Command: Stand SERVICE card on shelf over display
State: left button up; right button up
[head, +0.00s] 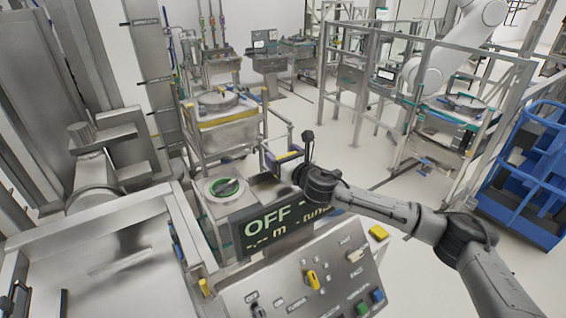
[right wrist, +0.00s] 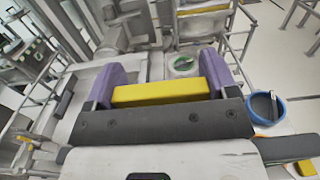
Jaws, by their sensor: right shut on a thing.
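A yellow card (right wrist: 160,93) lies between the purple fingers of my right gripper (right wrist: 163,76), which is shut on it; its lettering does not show. In the head view my right gripper (head: 288,168) is just behind the top edge of the display (head: 280,228). The display is dark, with "OFF" in green letters, and stands above a grey control panel (head: 300,285). The shelf over the display is mostly hidden by the display and my right arm. My left gripper is not in view.
A blue rack (head: 528,175) is at the right. Floor is open behind.

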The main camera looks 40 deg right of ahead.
jog(key=shift+f, duration=1.3)
jog(key=shift+f, duration=0.15)
jog(key=o, duration=0.8)
jog(key=shift+o, duration=0.2)
